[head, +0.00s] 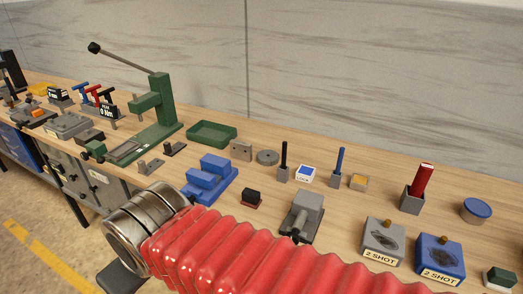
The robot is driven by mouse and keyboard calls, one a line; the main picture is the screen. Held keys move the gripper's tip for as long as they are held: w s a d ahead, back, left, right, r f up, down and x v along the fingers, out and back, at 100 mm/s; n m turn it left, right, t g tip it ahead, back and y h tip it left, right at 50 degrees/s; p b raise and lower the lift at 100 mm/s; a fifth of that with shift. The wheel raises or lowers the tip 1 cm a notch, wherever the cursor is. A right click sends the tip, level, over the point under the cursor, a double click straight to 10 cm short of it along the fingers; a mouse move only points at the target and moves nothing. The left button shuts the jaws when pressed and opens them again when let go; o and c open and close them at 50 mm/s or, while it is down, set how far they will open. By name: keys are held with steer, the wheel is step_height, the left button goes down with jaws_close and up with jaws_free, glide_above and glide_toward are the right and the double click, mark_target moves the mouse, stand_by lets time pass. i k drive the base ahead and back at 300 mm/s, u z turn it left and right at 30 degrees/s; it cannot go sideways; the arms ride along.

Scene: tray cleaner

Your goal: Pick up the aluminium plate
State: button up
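A small grey metal plate (241,150) with what look like holes stands on the workbench in the head view, just right of the green tray. It appears to be the aluminium plate, though its material is hard to confirm at this size. A grey round disc (268,157) sits close on its right. My red ribbed arm with a metal collar crosses the lower foreground, well in front of the plate. No gripper fingers can be made out, so my gripper's opening and contents are hidden.
A green press (159,105) with a long lever and a green tray (212,132) stand left of the plate. A blue stepped block (209,178), a grey fixture (303,215) and upright tools in holders stand nearer or to the right. A wall closes the back.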

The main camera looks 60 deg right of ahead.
mark_target(241, 150)
steer(key=z, duration=1.65)
steer(key=k, duration=0.65)
steer(key=u, duration=0.45)
steer(key=i, duration=0.8)
steer(key=u, duration=0.85)
steer(key=i, duration=0.8)
steer(key=u, duration=0.15)
